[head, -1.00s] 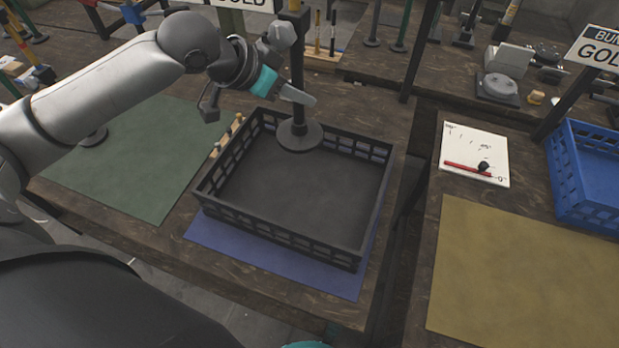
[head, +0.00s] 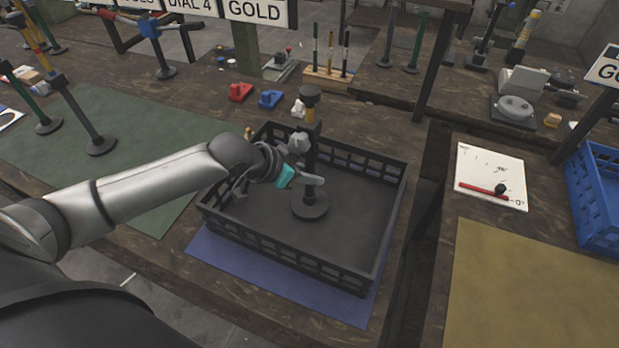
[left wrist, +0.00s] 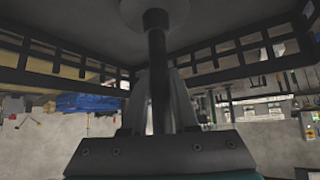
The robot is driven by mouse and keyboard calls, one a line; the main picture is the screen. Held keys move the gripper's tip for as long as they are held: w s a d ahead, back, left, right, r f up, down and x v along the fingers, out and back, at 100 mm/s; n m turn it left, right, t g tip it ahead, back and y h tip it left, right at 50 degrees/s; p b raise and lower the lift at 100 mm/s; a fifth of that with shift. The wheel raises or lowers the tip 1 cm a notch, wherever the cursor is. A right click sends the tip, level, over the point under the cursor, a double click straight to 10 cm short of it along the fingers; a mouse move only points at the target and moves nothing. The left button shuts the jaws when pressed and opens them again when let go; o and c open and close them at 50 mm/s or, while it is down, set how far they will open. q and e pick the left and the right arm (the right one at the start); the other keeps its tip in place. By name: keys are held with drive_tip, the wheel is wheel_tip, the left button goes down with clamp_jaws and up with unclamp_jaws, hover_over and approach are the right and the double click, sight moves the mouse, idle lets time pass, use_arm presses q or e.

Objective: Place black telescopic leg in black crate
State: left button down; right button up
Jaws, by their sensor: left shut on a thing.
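The black telescopic leg (head: 311,140) stands upright, with a round black base (head: 309,205) and a yellow band near its top. My left gripper (head: 306,165) is shut on its shaft. In the left wrist view the shaft (left wrist: 157,75) passes between the fingers, and the round base shows at the frame's top. The black crate (head: 290,262) sits on a blue mat. The leg's base is within the crate's walls in the head view; whether it touches the crate floor I cannot tell. My right gripper is not in view.
Red (head: 240,92) and blue (head: 270,99) parts lie behind the crate. A blue crate (head: 598,195), a white board (head: 490,172) and a yellow mat (head: 530,290) are at right.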

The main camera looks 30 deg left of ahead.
use_arm(q)
drive_tip(key=shift+f, duration=0.35)
drive_tip(key=shift+f, duration=0.15)
drive_tip(key=c, duration=0.7)
unclamp_jaws()
drive_tip(key=shift+p+v, duration=1.8)
drive_tip(key=shift+v, duration=4.25)
drive_tip(key=shift+d, duration=0.1)
